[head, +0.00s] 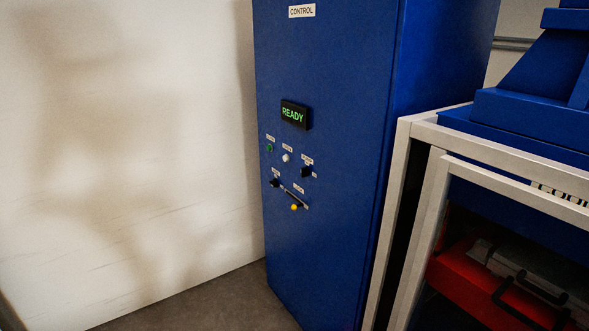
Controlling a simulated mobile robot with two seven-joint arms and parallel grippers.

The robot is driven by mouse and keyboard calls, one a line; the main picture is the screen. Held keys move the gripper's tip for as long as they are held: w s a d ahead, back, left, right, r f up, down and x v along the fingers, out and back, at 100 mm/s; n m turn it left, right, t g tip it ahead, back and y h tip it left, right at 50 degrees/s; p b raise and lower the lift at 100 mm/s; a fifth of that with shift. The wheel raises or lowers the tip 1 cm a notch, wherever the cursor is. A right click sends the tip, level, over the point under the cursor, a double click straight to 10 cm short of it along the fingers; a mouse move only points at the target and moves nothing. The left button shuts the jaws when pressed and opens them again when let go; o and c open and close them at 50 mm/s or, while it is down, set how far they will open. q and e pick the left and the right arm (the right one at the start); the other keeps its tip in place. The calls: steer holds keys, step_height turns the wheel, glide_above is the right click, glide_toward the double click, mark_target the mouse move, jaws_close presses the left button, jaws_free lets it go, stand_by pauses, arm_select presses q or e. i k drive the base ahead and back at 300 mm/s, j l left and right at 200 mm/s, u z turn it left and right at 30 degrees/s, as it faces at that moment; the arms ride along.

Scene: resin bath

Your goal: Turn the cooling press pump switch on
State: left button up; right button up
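A tall blue control cabinet (335,260) stands in the middle of the head view, with a "CONTROL" sign (302,11) near its top. A lit display (293,114) reads "READY" in green. Below it are a green button (269,149), a white button (285,158), a black knob (306,172) at right and another black knob (275,183) at lower left. A dark diagonal part and a yellow knob (294,207) sit lowest. The small labels are too small to read, so I cannot tell which control is the pump switch or its position. Neither gripper is in view.
A pale metal frame (408,195) stands right of the cabinet, with blue machinery (530,110) on top and a red part with black handles (480,280) inside. A white wall (120,150) is at left. Some bare grey floor (215,305) shows at the bottom.

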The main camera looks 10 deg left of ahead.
mark_target(304, 172)
steer(key=i+j, duration=0.2)
steer(key=j, duration=0.15)
steer(key=i+j+z, duration=0.1)
steer(key=j, duration=0.3)
steer(key=i+j, duration=0.3)
steer(key=i+j+z, duration=0.1)
steer(key=j, duration=0.35)
steer(key=i+j, duration=0.25)
steer(key=j, duration=0.15)
steer(key=i+j+z, duration=0.1)
steer(key=j, duration=0.3)
steer(key=i+j, duration=0.25)
steer(key=j, duration=0.15)
steer(key=i+j+z, duration=0.1)
steer(key=j, duration=0.3)
